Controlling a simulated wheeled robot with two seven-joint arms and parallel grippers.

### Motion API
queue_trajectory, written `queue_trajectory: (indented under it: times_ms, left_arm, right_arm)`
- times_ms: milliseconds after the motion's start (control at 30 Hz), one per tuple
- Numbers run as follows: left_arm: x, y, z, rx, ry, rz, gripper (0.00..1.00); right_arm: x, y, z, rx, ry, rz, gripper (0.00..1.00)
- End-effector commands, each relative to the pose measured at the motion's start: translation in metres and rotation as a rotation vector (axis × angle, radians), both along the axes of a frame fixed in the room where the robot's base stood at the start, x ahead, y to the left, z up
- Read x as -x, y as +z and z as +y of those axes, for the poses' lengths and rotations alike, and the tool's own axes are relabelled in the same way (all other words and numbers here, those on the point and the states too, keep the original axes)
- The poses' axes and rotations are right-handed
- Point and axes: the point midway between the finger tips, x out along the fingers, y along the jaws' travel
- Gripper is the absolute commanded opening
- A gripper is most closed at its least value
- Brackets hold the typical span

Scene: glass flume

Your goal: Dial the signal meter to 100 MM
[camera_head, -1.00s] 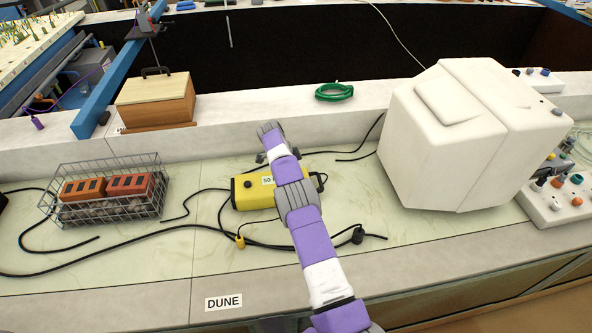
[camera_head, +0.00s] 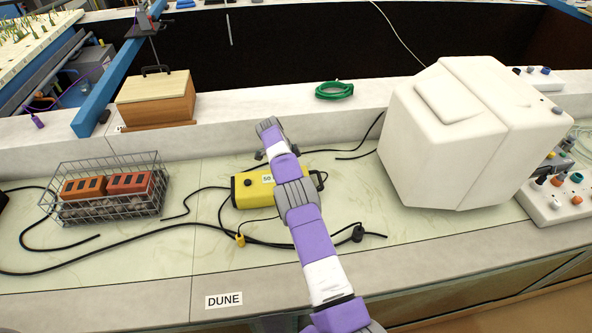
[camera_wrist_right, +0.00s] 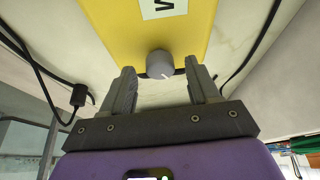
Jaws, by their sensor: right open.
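The yellow signal meter (camera_head: 250,197) lies on the bench behind my right arm in the head view, its right part covered by the arm. Its white label (camera_head: 267,179) shows "50", the rest hidden. A dark round knob (camera_head: 247,183) shows on its top left. In the right wrist view the yellow case (camera_wrist_right: 110,35) fills the top, with part of a letter on a white label (camera_wrist_right: 162,8). A grey round knob (camera_wrist_right: 159,64) with a pale pointer line sits between the fingertips of my open right gripper (camera_wrist_right: 163,75); a gap shows on each side. My left gripper is not in view.
Black cables (camera_head: 150,235) run over the bench around the meter. A wire basket (camera_head: 105,190) with orange blocks stands left. A wooden box (camera_head: 155,103) and green coil (camera_head: 334,91) sit on the back ledge. A large white casing (camera_head: 440,140) stands right.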

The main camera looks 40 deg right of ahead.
Motion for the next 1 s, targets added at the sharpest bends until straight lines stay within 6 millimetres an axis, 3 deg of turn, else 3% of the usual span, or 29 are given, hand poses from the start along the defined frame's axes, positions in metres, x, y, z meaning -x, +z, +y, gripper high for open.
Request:
queue_trajectory:
  times_ms: [233, 400, 833, 1000]
  left_arm:
    - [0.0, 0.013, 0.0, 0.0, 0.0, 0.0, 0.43]
    - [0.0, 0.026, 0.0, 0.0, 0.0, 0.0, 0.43]
    - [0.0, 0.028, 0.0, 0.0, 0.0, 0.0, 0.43]
    - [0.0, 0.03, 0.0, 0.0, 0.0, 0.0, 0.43]
  right_arm:
    - [-0.008, 0.044, 0.016, 0.001, 0.003, -0.004, 0.6]
    - [-0.011, 0.059, 0.021, 0.001, 0.002, -0.002, 0.6]
    - [-0.011, 0.062, 0.023, -0.001, 0.001, -0.001, 0.6]
    - [-0.005, 0.057, 0.011, -0.046, 0.068, 0.02, 0.6]
